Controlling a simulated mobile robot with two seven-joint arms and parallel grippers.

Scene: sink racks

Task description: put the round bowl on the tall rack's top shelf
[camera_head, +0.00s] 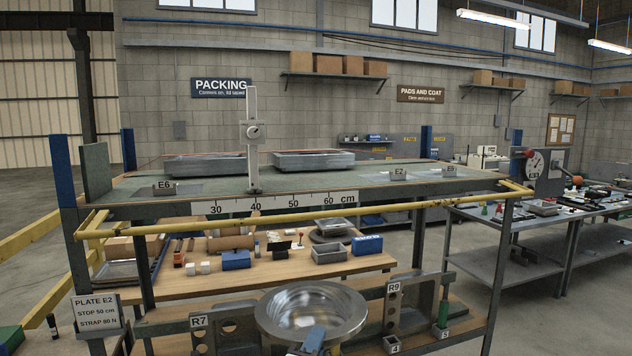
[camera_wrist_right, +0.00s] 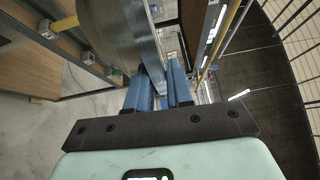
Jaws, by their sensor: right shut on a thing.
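The round bowl (camera_head: 311,303) is shiny grey metal. It shows low in the middle of the head view, open side up. My right gripper (camera_head: 312,340) is shut on the bowl's near rim. In the right wrist view, the blue fingers of the right gripper (camera_wrist_right: 166,88) meet at the bowl's edge, and its grey wall (camera_wrist_right: 113,28) fills the upper left. The tall rack's top shelf (camera_head: 330,189) is a green board with a yellow rail along its front. The bowl appears below the level of this shelf. My left gripper is not in view.
Two grey trays (camera_head: 313,160) lie at the back of the top shelf. A loaded bench (camera_head: 290,264) stands behind.

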